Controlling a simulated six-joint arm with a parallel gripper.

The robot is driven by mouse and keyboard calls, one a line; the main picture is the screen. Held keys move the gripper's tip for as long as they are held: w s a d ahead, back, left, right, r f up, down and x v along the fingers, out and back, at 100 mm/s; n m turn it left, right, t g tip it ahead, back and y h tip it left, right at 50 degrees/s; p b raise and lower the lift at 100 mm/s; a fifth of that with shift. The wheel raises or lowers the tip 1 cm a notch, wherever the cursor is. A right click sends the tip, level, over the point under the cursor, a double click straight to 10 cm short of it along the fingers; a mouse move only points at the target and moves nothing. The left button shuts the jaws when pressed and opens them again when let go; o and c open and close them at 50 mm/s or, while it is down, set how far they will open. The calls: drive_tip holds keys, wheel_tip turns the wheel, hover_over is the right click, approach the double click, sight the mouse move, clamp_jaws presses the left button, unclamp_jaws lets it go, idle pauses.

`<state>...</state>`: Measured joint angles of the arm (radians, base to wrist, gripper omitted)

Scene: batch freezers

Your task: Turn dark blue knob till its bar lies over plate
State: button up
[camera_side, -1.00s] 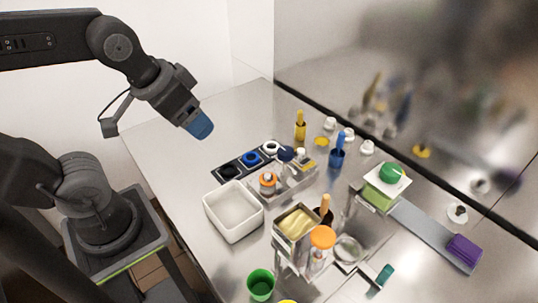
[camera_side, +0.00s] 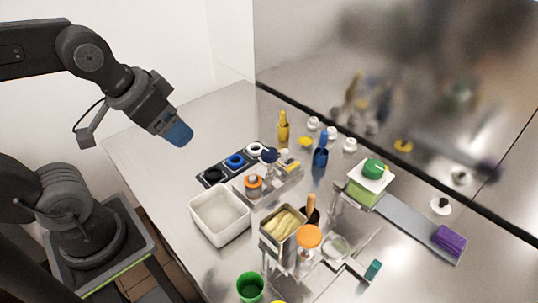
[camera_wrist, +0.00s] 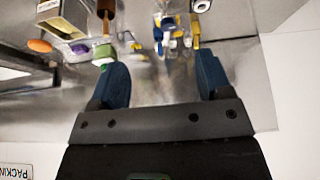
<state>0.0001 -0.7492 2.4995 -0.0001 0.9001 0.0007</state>
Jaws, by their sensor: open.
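A dark blue knob (camera_side: 270,155) sits on a low metal unit (camera_side: 285,185) near the middle of the bench in the side view. Yellow and white parts lie just to its right. Which part is the plate, and how the knob's bar lies, is too small to tell. My gripper (camera_side: 178,134), with blue fingertips, hangs in the air to the left of the knob, well apart from it. In the wrist view my gripper (camera_wrist: 162,82) is open, with nothing between its fingers. Small blue and white parts show beyond the fingers there.
A white bin (camera_side: 220,213), a green cup (camera_side: 250,287) and a green knob (camera_side: 374,168) stand around. The back left bench is clear.

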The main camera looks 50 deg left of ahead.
drive_tip(key=w+m+g, duration=0.3)
drive_tip(key=w+m, duration=0.1)
drive_tip(key=w, duration=0.8)
drive_tip(key=m+g, duration=0.3)
drive_tip(key=m, duration=0.2)
hover_over(270, 152)
wheel_tip(270, 152, down, 8)
drive_tip(key=r, duration=0.1)
wheel_tip(270, 152, down, 14)
drive_tip(key=shift+a+r, duration=0.1)
drive_tip(key=shift+r, duration=0.05)
drive_tip(key=c, duration=0.9)
